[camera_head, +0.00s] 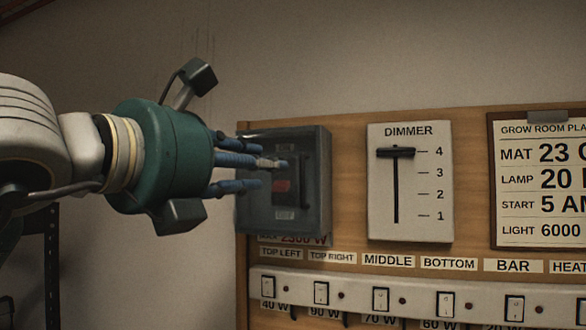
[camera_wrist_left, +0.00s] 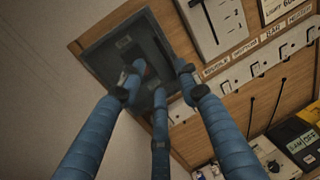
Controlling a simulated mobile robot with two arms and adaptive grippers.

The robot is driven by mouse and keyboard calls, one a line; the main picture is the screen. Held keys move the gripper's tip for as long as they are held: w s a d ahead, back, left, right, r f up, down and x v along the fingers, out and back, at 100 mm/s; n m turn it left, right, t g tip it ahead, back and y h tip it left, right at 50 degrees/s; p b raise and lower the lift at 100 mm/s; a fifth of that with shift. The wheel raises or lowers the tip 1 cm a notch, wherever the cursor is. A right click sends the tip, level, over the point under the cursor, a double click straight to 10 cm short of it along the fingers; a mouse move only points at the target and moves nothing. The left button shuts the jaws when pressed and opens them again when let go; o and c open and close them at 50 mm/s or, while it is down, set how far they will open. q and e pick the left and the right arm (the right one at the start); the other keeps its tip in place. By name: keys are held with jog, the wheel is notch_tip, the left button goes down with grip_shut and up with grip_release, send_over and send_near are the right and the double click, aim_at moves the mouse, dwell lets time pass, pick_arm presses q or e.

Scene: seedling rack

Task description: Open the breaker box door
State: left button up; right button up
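The dark grey breaker box (camera_head: 318,205) is on the left end of the wooden board. Through its front I see a switch with a red part (camera_head: 281,187) and a label below it. The front looks like a see-through door; I cannot tell whether it is fully shut. My left gripper (camera_head: 262,163) comes in from the left with its blue fingers over the box's front. The left wrist view shows the fingers (camera_wrist_left: 155,82) spread, with nothing visibly held, and the box (camera_wrist_left: 103,52) behind them. Whether a fingertip touches the door is unclear. My right gripper is not in view.
A dimmer panel (camera_head: 410,215) with a slider near 4 is right of the box. A grow room plan sign (camera_head: 540,235) hangs farther right. A white strip with several switches (camera_head: 400,298) runs below. The wall left of the board is bare.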

pick_arm(q)
jog(key=p, duration=0.4)
send_near(293, 170)
jog(key=w+d, duration=0.2)
jog(key=d, duration=0.2)
jog(key=shift+w+d+f+p, duration=0.1)
jog(key=shift+w+d+p, duration=0.3)
jog(key=shift+w+d, duration=0.15)
grip_shut()
